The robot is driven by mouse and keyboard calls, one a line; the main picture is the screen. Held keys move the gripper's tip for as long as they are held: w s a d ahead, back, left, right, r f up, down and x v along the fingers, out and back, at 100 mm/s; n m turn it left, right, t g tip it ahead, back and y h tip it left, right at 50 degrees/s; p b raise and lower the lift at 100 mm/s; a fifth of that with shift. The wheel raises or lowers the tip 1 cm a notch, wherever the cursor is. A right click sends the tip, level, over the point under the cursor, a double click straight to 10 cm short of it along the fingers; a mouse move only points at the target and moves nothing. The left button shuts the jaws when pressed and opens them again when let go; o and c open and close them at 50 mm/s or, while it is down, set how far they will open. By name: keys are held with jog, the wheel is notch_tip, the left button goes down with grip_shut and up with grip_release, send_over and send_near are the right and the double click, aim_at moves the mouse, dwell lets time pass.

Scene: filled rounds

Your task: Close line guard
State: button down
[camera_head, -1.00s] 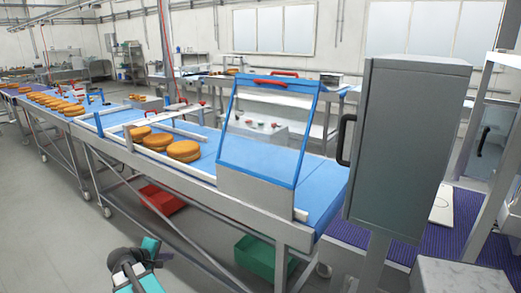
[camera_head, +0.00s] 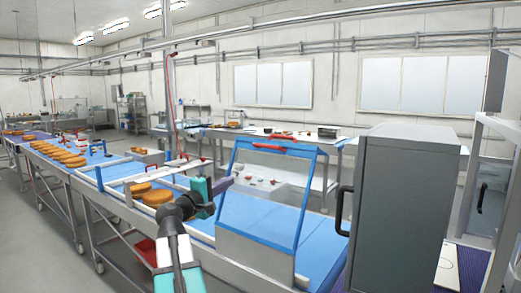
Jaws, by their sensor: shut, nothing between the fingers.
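The line guard (camera_head: 304,204) is a clear panel in a blue frame with a red handle (camera_head: 269,147) along its top. It stands up steeply, leaning slightly, above a grey metal plate on the near side of the blue conveyor (camera_head: 328,250). My arm rises from the bottom of the view, left of the guard. Its end, with my gripper (camera_head: 225,185), is a small dark shape at the guard's left edge in the picture. The gripper looks shut and empty, though its fingers are hard to make out. Whether it touches the frame I cannot tell.
A grey cabinet (camera_head: 398,210) with a black handle stands close on the right. Orange-brown rounds (camera_head: 158,197) lie on the conveyor to the left, partly behind my arm. More rounds (camera_head: 62,156) lie farther along. Floor shows at the lower left.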

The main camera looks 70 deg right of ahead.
jog(key=s+r+g+h, duration=0.1)
jog(key=s+r, duration=0.2)
jog(key=r, duration=0.3)
jog(key=shift+s+d+r, duration=0.15)
jog(key=shift+s+r, duration=0.1)
jog(key=shift+s, duration=0.1)
jog(key=shift+d, duration=0.15)
jog(key=p, duration=0.5)
send_near(266, 147)
jog(key=x, duration=0.5)
jog(key=shift+w+d, duration=0.1)
jog(key=shift+w, duration=0.15)
jog(key=shift+s+d+p, duration=0.25)
jog(key=shift+d+p, duration=0.05)
jog(key=shift+d, duration=0.35)
jog(key=shift+d, duration=0.1)
